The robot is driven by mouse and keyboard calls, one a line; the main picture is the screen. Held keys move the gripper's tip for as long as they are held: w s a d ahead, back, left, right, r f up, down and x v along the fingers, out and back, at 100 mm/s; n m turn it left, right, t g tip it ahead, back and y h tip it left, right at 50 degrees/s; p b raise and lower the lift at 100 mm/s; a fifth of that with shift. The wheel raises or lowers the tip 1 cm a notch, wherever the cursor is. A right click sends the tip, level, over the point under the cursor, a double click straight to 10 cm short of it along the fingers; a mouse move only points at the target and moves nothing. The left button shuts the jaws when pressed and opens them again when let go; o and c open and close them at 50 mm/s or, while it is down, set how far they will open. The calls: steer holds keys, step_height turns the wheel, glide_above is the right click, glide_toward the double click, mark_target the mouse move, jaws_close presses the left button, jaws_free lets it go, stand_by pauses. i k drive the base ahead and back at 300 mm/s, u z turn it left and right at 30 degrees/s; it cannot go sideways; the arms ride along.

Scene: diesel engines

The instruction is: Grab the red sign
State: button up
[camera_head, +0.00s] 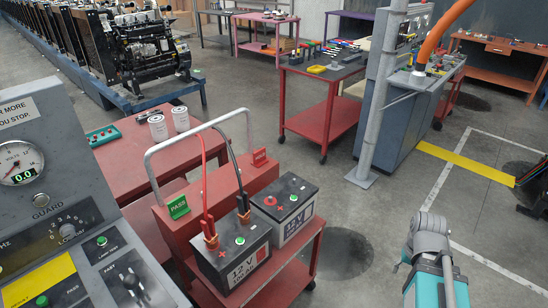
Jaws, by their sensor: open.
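The red sign (259,157) is a small upright plate with faint lettering. It stands on the back ledge of the red battery cart (228,180), by the right foot of the grey hoop handle. A green PASS sign (178,207) stands on the same ledge to the left. A teal and grey part of my arm rises at the lower right, well apart from the cart. I cannot make out my gripper's fingers in this view. Nothing is seen touching the red sign.
A grey console (70,200) fills the left. A grey post (378,100) stands behind.

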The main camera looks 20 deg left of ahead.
mark_target(259, 156)
steer(key=z, duration=1.2)
steer(key=i, duration=0.9)
steer(key=u, duration=2.3)
